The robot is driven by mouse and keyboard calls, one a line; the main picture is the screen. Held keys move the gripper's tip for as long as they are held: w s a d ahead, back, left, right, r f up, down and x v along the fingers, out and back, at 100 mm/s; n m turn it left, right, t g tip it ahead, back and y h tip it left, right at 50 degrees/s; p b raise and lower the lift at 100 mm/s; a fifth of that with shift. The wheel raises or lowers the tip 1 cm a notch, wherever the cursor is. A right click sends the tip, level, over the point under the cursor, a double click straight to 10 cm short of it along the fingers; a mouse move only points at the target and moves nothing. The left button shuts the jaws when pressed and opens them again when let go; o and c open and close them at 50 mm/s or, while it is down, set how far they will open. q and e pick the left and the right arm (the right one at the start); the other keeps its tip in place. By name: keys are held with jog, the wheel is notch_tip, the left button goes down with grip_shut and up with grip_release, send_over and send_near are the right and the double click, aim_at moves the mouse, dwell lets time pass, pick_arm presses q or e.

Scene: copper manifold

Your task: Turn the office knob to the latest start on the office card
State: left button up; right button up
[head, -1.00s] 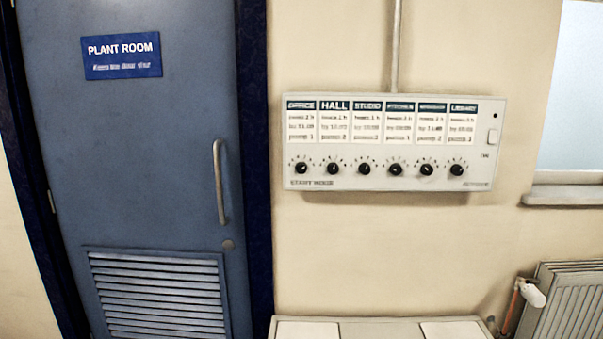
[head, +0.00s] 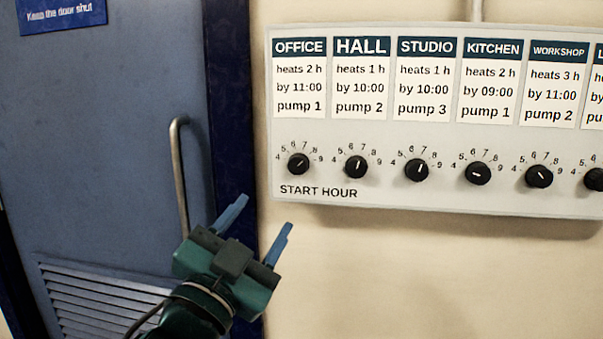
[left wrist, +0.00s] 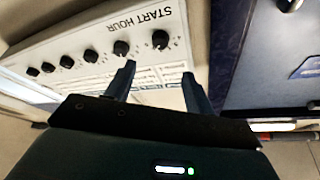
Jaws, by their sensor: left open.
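The office knob (head: 298,164) is a small black dial at the left end of a white control panel, its white mark pointing up and to the right on a scale from 4 to 9. The office card (head: 299,88) above it reads "heats 2 h, by 11:00, pump 1". My left gripper (head: 263,214) is open and empty, below and left of the knob and apart from it. In the left wrist view the office knob (left wrist: 160,39) lies beyond the open fingertips (left wrist: 159,72). My right gripper is not in view.
The hall knob (head: 356,167) sits close right of the office knob, with studio (head: 416,170), kitchen (head: 478,173) and workshop (head: 539,176) knobs further along. A blue door (head: 100,150) with a grey handle (head: 179,170) is at left. The wall below the panel is clear.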

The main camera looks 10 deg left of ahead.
aim_at(297, 167)
pick_arm(q)
jog(key=p+x, duration=0.1)
jog(key=x, duration=0.9)
jog(key=shift+w+d+r+p, duration=0.1)
jog(key=shift+w+r+p, duration=0.15)
jog(key=shift+w+p, duration=0.1)
jog(key=shift+x, duration=0.75)
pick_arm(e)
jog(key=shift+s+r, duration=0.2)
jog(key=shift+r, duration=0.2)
